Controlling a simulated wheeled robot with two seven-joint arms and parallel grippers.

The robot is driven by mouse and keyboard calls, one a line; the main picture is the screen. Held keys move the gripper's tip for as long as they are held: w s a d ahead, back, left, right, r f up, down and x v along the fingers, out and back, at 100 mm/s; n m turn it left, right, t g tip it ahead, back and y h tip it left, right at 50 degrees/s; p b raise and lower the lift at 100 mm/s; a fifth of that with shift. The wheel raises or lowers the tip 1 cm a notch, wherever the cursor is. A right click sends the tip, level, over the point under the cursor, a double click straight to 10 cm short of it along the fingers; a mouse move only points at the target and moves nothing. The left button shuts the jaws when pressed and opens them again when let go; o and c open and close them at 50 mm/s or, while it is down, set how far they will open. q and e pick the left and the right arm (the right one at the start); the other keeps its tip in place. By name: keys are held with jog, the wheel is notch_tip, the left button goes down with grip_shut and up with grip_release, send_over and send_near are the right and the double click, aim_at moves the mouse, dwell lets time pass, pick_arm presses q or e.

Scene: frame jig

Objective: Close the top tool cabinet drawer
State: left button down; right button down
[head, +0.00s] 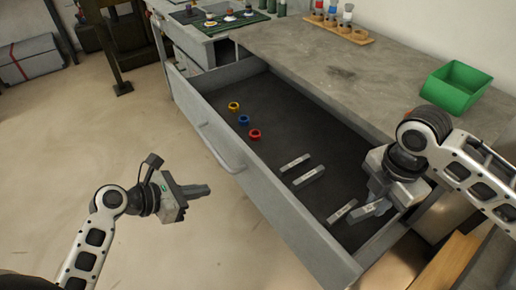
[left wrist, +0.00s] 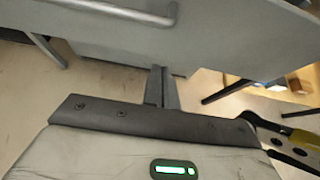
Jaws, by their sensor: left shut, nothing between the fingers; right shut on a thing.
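The top tool cabinet drawer (head: 290,215) is pulled far out from under the grey worktop. Its bar handle (head: 218,150) is on the front panel; the handle also shows at the top of the left wrist view (left wrist: 115,10). My left gripper (head: 207,190) is shut and empty, in front of the drawer front and apart from the handle. My right gripper (head: 374,207) is down in the drawer's near right end, shut on a grey metal bar (head: 378,207). The fingers partly hide this bar.
Inside the drawer lie yellow (head: 234,106), blue (head: 244,120) and red (head: 254,134) rings and other metal bars (head: 295,163). A green bin (head: 455,87) and a wooden rack (head: 335,31) stand on the worktop (head: 330,70). The floor (head: 110,140) before the drawer is clear.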

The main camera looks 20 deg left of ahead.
aim_at(245, 179)
jog(key=shift+f+b, duration=0.5)
jog(key=shift+f, duration=0.1)
pick_arm(q)
jog(key=x, duration=0.3)
jog(key=r+x, duration=0.1)
jog(key=x, duration=0.5)
jog(key=shift+w+d+r, duration=0.15)
jog(key=shift+w+d, duration=0.15)
jog(key=shift+w, duration=0.05)
pick_arm(e)
jog(key=shift+f, duration=0.1)
pick_arm(q)
jog(key=shift+w+d, duration=0.3)
jog(key=shift+w, duration=0.1)
